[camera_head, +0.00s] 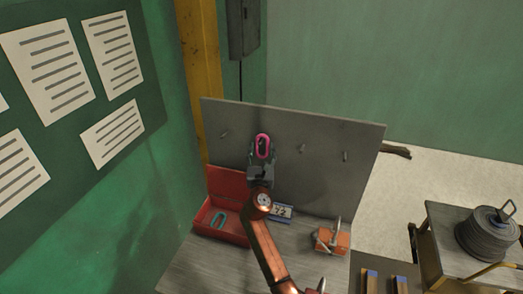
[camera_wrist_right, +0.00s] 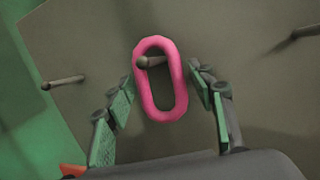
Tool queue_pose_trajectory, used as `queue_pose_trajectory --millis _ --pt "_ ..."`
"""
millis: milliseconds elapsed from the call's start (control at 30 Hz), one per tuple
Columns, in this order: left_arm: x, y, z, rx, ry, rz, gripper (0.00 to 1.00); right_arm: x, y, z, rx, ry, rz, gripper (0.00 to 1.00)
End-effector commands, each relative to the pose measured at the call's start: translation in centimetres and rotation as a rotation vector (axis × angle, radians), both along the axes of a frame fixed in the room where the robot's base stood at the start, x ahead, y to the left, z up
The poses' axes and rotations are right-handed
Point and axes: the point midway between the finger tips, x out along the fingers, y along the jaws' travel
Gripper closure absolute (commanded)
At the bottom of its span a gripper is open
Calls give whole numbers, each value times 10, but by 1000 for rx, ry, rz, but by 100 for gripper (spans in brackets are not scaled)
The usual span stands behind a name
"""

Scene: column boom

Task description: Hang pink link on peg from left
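The pink link (camera_head: 263,137) is upright against the grey board, at the second peg from the left. In the right wrist view the pink link (camera_wrist_right: 180,92) has the peg (camera_wrist_right: 154,62) showing through the upper part of its opening, so it appears to hang around that peg. My right gripper (camera_head: 262,158) is just below and in front of the link. In the wrist view the right gripper's fingers (camera_wrist_right: 162,85) stand apart on either side of the link, with small gaps visible near the tips. My left gripper is not in view.
Bare pegs show at left (camera_head: 224,134) and right (camera_head: 303,148) on the board (camera_head: 325,185). Below are a red open box (camera_head: 223,232) with a teal link (camera_head: 218,219), a small blue-and-white item (camera_head: 282,211) and an orange box (camera_head: 332,241). A cart (camera_head: 455,245) stands at right.

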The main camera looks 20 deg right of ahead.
Motion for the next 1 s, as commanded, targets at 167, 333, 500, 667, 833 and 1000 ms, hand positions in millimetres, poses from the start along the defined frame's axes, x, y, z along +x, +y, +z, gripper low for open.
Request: queue_pose_trajectory --millis 167,333,500,667,833,1000 --pt "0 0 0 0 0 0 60 0 0 0 0 1 0 37" --pt "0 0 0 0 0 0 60 0 0 -1 0 1 0 37" --pt "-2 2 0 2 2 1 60 -5 1 -3 2 3 0 37" --pt "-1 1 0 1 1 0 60 -26 8 -6 3 1 0 37" --pt "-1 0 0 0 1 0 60 -60 20 -10 4 2 0 37" --pt "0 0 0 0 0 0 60 -90 31 -14 3 1 0 37"
